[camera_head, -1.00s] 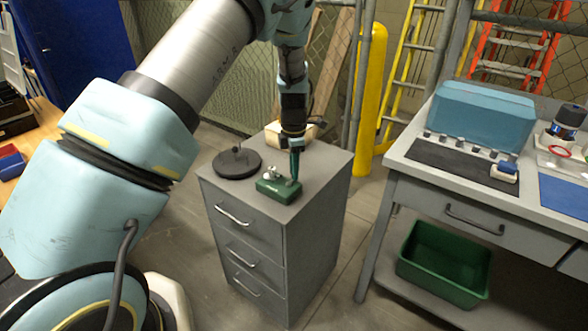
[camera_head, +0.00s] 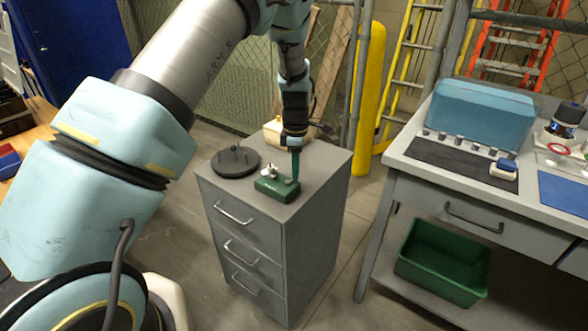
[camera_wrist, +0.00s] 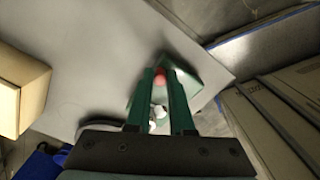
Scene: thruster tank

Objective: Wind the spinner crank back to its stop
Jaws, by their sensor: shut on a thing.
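A small green box (camera_head: 267,190), which I take to be the spinner's body, sits on the grey drawer cabinet, with pale metal fittings (camera_head: 271,172) on its top. My gripper (camera_head: 295,177) reaches down to the right end of the box. In the wrist view, my two green fingers (camera_wrist: 160,80) are closed on a small red knob (camera_wrist: 160,78), seemingly the crank's handle. The green box (camera_wrist: 186,70) shows behind and under the fingers. The fingers hide most of the crank arm, and I cannot see its stop.
A cream-coloured block (camera_head: 273,131) stands behind on the same cabinet (camera_head: 300,230). A workbench (camera_head: 400,160) with a teal case (camera_head: 480,115) is to the right, a yellow post (camera_head: 369,90) behind.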

